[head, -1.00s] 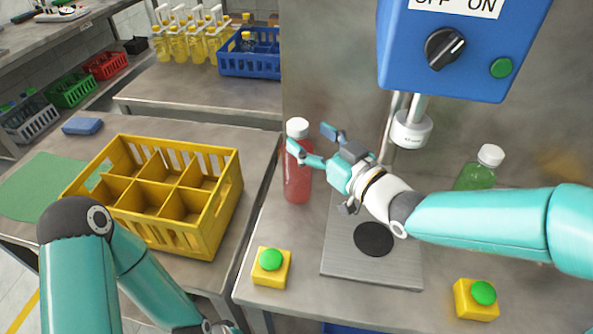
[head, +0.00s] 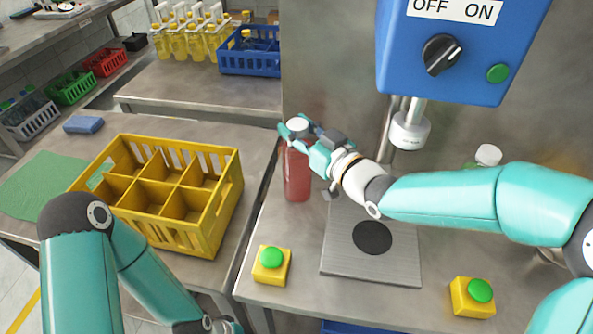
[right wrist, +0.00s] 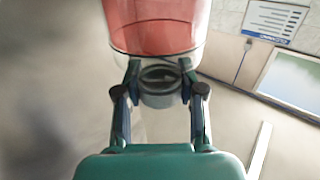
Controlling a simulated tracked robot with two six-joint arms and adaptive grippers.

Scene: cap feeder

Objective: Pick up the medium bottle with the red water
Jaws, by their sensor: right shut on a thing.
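The bottle with red water (head: 297,176) stands upright on the metal bench, left of the press plate, with its white cap (head: 298,124) on top. My right gripper (head: 298,134) is shut on this bottle near its neck, just under the cap, coming from the right. In the right wrist view the red bottle (right wrist: 157,25) fills the top, and the two fingers (right wrist: 160,85) lie on either side of its narrow end. My left arm shows at lower left in the head view, but its gripper is out of the picture.
A yellow crate (head: 225,215) with empty compartments stands on the left table. The press plate (head: 345,265) lies under the blue switch box (head: 460,75). Yellow button boxes (head: 272,275) (head: 473,308) sit at the bench front. A green bottle (head: 488,155) is mostly hidden behind my right arm.

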